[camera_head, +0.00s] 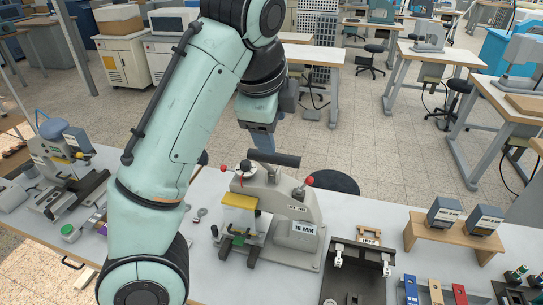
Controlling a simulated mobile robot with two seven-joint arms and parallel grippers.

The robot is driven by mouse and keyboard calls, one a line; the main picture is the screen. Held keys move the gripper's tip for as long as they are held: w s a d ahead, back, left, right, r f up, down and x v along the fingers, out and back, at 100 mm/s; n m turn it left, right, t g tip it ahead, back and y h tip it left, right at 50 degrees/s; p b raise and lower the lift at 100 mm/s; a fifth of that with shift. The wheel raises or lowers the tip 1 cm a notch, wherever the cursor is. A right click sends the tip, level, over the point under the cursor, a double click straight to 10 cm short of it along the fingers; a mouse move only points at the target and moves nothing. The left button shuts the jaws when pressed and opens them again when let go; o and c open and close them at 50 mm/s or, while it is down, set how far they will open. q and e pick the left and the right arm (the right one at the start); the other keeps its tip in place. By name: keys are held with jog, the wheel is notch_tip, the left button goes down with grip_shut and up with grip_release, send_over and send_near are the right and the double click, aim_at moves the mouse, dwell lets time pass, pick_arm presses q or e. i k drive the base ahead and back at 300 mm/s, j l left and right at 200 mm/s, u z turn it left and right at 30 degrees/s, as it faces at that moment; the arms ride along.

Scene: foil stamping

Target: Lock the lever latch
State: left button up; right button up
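A grey press with a "16 MM" label (303,229) stands on the bench in the middle. A lever with a red ball knob (309,181) is on its right side, tilted up. A dark bar handle (274,158) is on top, and another small red knob (223,169) is at its left. I cannot tell for sure which of these levers is the latch. My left arm rises from the bottom left, and its wrist end with the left gripper (262,127) is above and behind the press, apparently empty. Its fingers are not clearly visible. My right gripper is not in view.
A dark fixture with two pale-tipped posts (338,258) stands right of the press. Beyond it are a wooden stand (453,237) with two boxes and several coloured blocks (436,291). Another machine (60,160) stands at left. The bench behind the fixture is mostly clear.

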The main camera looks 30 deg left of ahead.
aim_at(309, 181)
jog(key=k+l, duration=0.15)
jog(key=k, duration=0.35)
jog(key=k+l, duration=0.2)
jog(key=k, duration=0.3)
